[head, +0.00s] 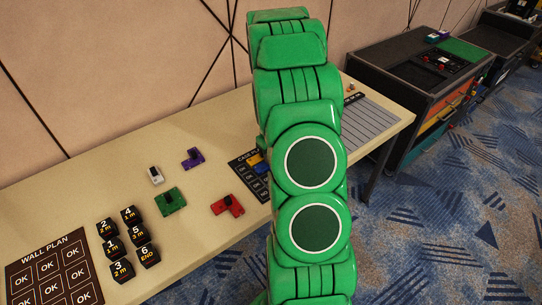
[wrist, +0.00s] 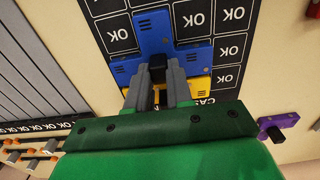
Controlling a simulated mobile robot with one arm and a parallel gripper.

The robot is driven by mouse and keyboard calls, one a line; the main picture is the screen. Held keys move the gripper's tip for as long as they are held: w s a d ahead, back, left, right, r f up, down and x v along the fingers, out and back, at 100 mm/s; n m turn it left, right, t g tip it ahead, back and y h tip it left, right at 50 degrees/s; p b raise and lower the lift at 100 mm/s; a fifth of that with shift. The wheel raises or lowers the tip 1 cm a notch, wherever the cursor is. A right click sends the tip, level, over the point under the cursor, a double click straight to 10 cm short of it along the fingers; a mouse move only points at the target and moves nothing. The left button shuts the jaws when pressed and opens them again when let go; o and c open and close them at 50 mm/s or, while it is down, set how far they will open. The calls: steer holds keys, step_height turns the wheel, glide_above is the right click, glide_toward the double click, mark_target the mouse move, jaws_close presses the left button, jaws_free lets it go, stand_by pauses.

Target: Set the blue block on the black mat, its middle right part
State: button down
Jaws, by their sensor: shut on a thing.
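The blue block (wrist: 153,34) has a black knob, and my gripper (wrist: 158,72) is shut on that knob in the wrist view. The block is over the black mat (wrist: 232,76), which has white-outlined OK cells. I cannot tell whether it touches the mat. A yellow block (wrist: 197,88) lies beside the blue block, partly behind my gripper. In the head view my green arm hides my gripper and much of the mat (head: 240,163). Small parts of the blue block (head: 263,168) and yellow block (head: 254,159) show at the arm's left edge.
On the table (head: 205,120) are a purple block (head: 192,157), a white block (head: 155,175), a green block (head: 170,201) and a red block (head: 228,207). Several black numbered tiles (head: 121,247) and the WALL PLAN mat (head: 52,275) are at lower left. A grey striped sheet (head: 373,125) is right of my arm.

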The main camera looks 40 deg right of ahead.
steer(key=shift+f, duration=0.15)
steer(key=c, duration=1)
jaws_free()
steer(key=shift+r, duration=0.2)
step_height(320, 180, up, 11)
steer(key=s+a+r, duration=0.4)
steer(key=a+r, duration=0.4)
steer(key=a, duration=0.1)
steer(key=s+a+r, duration=0.6)
steer(key=s+a, duration=0.3)
steer(key=a, duration=0.2)
steer(key=shift+g, duration=0.9)
steer(key=s+a+r, duration=0.1)
steer(key=s+a, duration=0.2)
steer(key=s, duration=0.3)
steer(key=s+a+r, duration=0.1)
steer(key=s+a, duration=0.2)
steer(key=s, duration=0.3)
steer(key=s+a+r, duration=0.2)
steer(key=s+a, duration=0.1)
steer(key=s, duration=0.4)
steer(key=shift+a+r, duration=0.1)
